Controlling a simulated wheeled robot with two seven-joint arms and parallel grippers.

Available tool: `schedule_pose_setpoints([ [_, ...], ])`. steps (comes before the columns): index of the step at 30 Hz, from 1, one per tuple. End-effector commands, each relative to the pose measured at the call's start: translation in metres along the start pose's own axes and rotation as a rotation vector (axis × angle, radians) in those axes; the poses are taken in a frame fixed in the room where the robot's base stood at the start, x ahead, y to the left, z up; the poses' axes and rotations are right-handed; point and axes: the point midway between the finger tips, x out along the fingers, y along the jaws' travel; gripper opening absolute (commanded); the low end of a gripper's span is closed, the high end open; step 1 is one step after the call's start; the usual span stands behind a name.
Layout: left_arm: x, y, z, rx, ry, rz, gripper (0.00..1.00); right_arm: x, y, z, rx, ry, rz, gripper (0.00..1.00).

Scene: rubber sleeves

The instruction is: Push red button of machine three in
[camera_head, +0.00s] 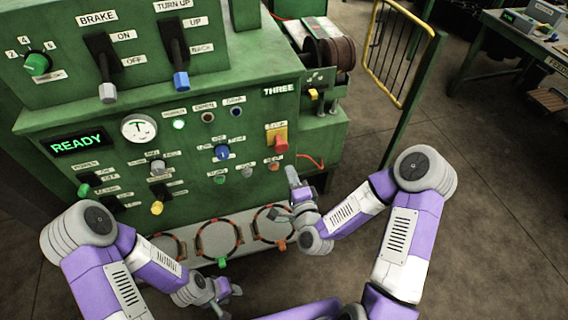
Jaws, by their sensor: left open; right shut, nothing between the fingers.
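Green machine three (230,100) fills the left and middle of the head view, with a "THREE" label at its upper right. A red button (281,143) sticks out from a yellow plate near the panel's right edge. A smaller orange-red button (274,165) sits below it. My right gripper (292,177) is shut and empty, just below and right of the two buttons, with its tip pointing up at the panel. I see a gap between it and the larger red button. My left gripper (230,297) is open and empty, low in front of the machine.
A lit "READY" display (79,143), a gauge (138,127) and several knobs and switches cover the panel. A light shelf with orange rings (220,238) juts out below. A yellow-railed gate (398,50) stands to the right. Open floor (490,200) lies at the right.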

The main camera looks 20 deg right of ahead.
Motion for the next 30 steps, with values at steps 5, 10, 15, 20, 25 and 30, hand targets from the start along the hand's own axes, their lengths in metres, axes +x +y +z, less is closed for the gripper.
schedule_pose_setpoints([
  [5,0.013,-0.005,0.000,0.000,-0.001,0.000,0.43,0.021,0.000,0.001,0.001,0.001,-0.003,0.00],
  [10,0.014,-0.005,-0.001,0.000,0.000,0.000,0.43,0.050,-0.001,0.001,0.001,0.000,-0.002,0.00],
  [15,0.015,-0.005,-0.001,0.000,0.000,0.000,0.43,0.065,-0.001,0.001,0.002,0.000,-0.001,0.00],
  [20,0.015,-0.006,-0.001,0.000,0.000,0.000,0.43,0.070,-0.001,0.001,0.002,-0.001,0.001,0.00],
  [25,0.015,-0.006,-0.001,0.000,0.000,0.000,0.43,0.070,-0.001,0.001,0.002,-0.001,0.001,0.00],
  [30,0.016,-0.006,-0.001,0.000,0.000,0.000,0.43,0.070,-0.001,-0.002,0.001,0.004,0.000,0.00],
])
